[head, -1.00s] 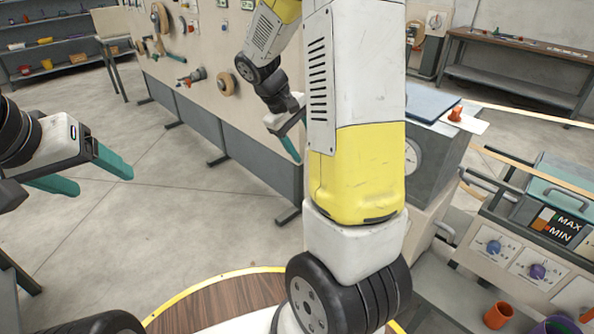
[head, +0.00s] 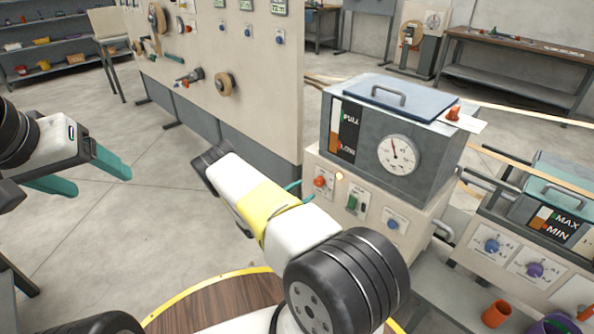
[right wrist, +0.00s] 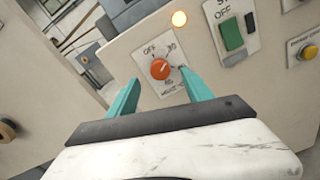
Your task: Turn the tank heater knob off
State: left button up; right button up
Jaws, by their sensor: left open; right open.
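The tank heater knob is an orange-red dial (head: 320,182) on the beige panel under the grey tank (head: 362,160). In the right wrist view the knob (right wrist: 160,69) sits on a white plate with OFF at its upper left and numbers around it. Which mark it points to is too small to tell. My right gripper (right wrist: 159,76) is open, its teal fingertips to either side of the knob; contact is not visible. In the head view my arm mostly hides this gripper. My left gripper (head: 102,180) is open and empty over the floor at left.
A lit amber lamp (right wrist: 180,19) is just above the knob. A green switch (right wrist: 232,34) and a blue knob (head: 392,225) are further right on the panel. A second tank (head: 560,195) is at right.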

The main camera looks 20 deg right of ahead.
aim_at(317, 184)
jog(key=shift+n, duration=0.3)
jog(key=x, duration=0.5)
jog(key=f+x, duration=0.1)
jog(key=x, duration=0.1)
jog(key=shift+w+d, duration=0.25)
jog(key=shift+c, duration=0.5)
grip_shut()
jog(key=shift+t, duration=0.3)
